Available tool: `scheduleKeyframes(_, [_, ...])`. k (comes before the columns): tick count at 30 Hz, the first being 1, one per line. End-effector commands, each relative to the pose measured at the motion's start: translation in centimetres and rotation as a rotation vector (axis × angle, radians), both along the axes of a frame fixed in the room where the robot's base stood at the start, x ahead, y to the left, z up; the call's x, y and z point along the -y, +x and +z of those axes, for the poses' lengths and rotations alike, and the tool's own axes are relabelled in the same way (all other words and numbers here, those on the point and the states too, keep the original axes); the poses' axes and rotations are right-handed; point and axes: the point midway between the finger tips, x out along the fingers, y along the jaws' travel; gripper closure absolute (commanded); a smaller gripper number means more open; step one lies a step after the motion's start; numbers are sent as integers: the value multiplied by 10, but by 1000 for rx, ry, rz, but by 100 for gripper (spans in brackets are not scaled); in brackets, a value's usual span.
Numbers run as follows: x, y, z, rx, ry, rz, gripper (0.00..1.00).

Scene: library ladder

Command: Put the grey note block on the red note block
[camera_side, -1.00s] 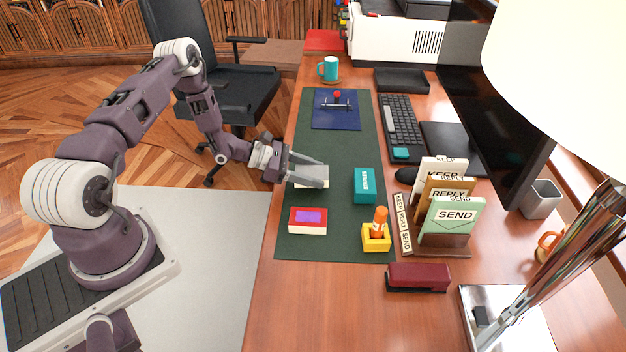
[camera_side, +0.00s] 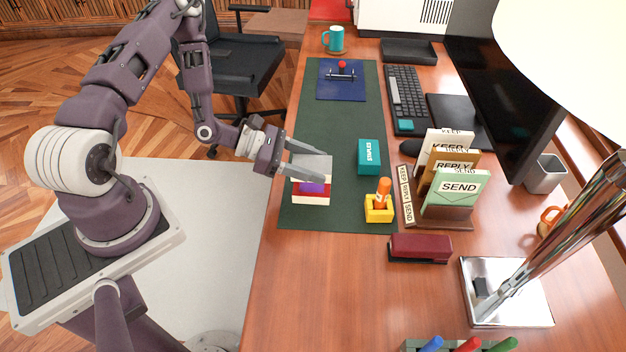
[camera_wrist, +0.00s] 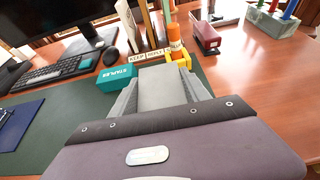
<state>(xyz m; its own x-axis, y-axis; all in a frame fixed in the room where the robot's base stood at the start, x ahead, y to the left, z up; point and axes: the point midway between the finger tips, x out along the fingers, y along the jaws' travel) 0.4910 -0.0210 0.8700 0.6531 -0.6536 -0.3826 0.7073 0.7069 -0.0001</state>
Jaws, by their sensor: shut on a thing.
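The grey note block (camera_side: 316,163) is held between the fingers of my gripper (camera_side: 308,162), which is shut on it. The wrist view also shows the grey block (camera_wrist: 163,88) between the two fingers. The red note block (camera_side: 322,191), with a purple patch on top and pale sides, lies on the dark green mat. In the side view, the grey block and fingers overlap the red block's far part. I cannot tell whether the grey block touches it or hangs above it. The red block is hidden in the wrist view.
On the green mat (camera_side: 345,216) stand a teal staples box (camera_side: 369,157) and a yellow holder (camera_side: 379,211) with an orange stick. A card rack (camera_side: 449,212) and dark red stapler (camera_side: 420,247) are to the right.

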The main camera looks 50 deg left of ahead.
Motion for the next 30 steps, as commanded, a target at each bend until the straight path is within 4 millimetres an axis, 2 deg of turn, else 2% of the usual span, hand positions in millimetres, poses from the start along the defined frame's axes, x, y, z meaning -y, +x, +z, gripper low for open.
scheduleKeyframes(3, [0,0,-24,-1,-3,3,88])
scheduleKeyframes(7, [-1,1,-45,0,-1,3,88])
scheduleKeyframes(18, [-1,1,-51,1,0,1,88])
scheduleKeyframes(19, [-1,1,-52,1,0,1,44])
scheduleKeyframes(22, [-1,1,-51,1,0,1,24])
scheduleKeyframes(30, [-1,1,-51,1,0,1,24])
